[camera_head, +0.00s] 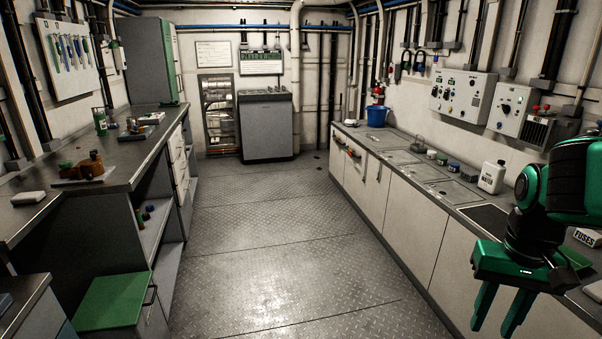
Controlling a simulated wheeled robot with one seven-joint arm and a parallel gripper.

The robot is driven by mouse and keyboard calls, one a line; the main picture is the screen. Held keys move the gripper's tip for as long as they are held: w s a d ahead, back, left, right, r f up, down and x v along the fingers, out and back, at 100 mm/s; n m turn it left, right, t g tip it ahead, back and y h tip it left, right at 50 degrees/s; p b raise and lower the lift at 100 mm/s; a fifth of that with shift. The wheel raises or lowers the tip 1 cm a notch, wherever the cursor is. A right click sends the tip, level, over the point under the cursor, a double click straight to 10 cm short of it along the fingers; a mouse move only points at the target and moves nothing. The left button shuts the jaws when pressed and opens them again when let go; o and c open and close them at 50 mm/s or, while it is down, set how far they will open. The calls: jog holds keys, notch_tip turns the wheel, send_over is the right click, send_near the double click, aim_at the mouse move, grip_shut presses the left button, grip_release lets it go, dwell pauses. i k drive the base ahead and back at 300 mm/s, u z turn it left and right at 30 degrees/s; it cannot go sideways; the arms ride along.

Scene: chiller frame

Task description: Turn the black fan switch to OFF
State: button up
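Two pale control boxes hang on the right wall. The nearer box (511,109) carries a black rotary knob (506,109), which may be the fan switch; its label and setting are too small to read. The larger box (463,95) to its left has several small knobs and lights. My gripper (493,328) is at the lower right, green, pointing down with its two fingers apart and nothing between them. It is well below the boxes in the picture and in front of the right counter, touching neither box.
The right counter (402,168) holds a white water jug (491,177), small jars and a blue bucket (377,116). A fuses box (587,237) lies near my arm. A grey cabinet (266,128) stands at the back. The metal floor (270,240) between the counters is clear.

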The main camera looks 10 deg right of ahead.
aim_at(506, 108)
jog(key=i, duration=5.6)
jog(key=z, duration=3.5)
